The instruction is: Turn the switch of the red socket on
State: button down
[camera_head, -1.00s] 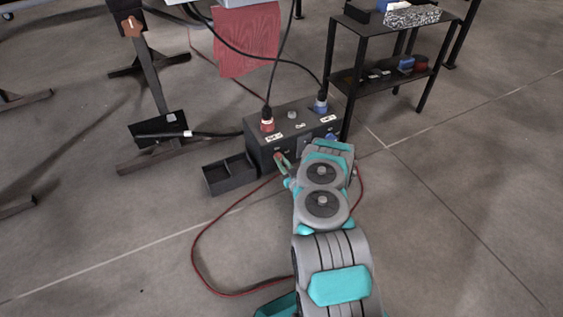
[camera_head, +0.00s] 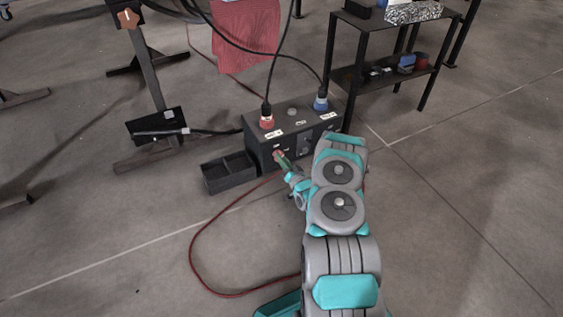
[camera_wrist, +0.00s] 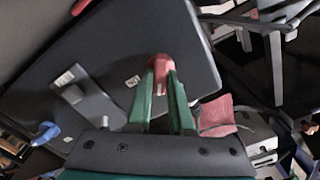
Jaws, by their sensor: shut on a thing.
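The black power box (camera_head: 300,118) stands on the floor, with a red socket (camera_head: 267,120) and plug on its top left and a blue socket (camera_head: 320,103) on its top right. A red switch handle (camera_wrist: 160,66) sits on the box's front face, below the red socket. My gripper (camera_head: 281,160) is at that front face; in the wrist view its green fingers (camera_wrist: 160,95) are closed around the red switch, one on each side. The fingers partly cover the switch, so its exact turn angle is hard to tell.
An open black bin (camera_head: 229,172) stands just left of the box. A red cable (camera_head: 192,255) loops over the floor. A black shelf (camera_head: 390,75) stands behind right. A metal stand (camera_head: 150,80) is at the left. The floor on the right is clear.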

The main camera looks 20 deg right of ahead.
jog(key=m+b, duration=0.2)
jog(key=m, duration=0.3)
jog(key=m+b, duration=0.2)
jog(key=m, duration=0.3)
jog(key=shift+d+f+m, duration=0.1)
jog(key=shift+f+m, duration=0.1)
jog(key=shift+m, duration=0.4)
jog(key=c, duration=0.8)
grip_release()
jog(key=s+p, duration=0.1)
jog(key=s, duration=0.6)
jog(key=shift+s+d, duration=0.15)
jog(key=shift+s, duration=0.2)
